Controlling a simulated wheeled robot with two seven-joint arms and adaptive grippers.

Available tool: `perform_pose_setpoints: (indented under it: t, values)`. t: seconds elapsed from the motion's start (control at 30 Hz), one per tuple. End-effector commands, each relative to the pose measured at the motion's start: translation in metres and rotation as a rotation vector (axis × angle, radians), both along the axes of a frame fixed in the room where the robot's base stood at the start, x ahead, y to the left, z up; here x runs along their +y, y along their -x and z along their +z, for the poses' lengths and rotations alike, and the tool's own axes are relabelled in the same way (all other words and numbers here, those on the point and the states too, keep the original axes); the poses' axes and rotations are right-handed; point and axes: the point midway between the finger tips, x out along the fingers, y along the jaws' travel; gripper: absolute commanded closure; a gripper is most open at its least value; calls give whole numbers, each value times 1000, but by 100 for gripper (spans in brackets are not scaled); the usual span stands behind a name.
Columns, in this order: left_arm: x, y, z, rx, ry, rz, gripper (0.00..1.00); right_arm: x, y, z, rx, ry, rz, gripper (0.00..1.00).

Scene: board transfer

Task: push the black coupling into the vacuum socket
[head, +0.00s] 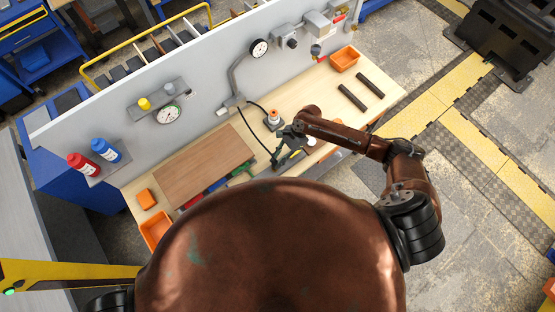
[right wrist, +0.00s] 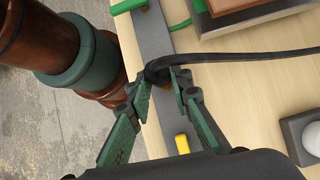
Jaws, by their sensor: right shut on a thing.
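My right gripper (head: 283,153) is low over the front part of the bench, right of the brown board (head: 195,163). In the right wrist view its green fingers (right wrist: 164,88) are closed around the black coupling (right wrist: 158,75) at the end of a black hose (right wrist: 250,58). The fingers hide part of the coupling. It is over a grey strip (right wrist: 160,35) along the bench edge; I cannot tell whether they touch. I cannot make out the vacuum socket for certain. My left gripper is out of view.
A yellow lever (right wrist: 183,143) is on the grey strip near the fingers. A white knob (right wrist: 313,138) sits on a grey block at the right. Two black bars (head: 352,97) and an orange bin (head: 345,59) are on the bench's right end. A grey panel (head: 195,62) stands behind.

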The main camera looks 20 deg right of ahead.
Motion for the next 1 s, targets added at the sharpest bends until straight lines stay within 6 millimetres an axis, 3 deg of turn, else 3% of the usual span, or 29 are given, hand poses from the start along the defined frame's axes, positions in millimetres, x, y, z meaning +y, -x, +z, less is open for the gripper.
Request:
perform_pose_setpoints:
  t: [1.0]
  values:
    - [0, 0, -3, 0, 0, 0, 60, 0, 0, -22, -1, 0, -1, 100]
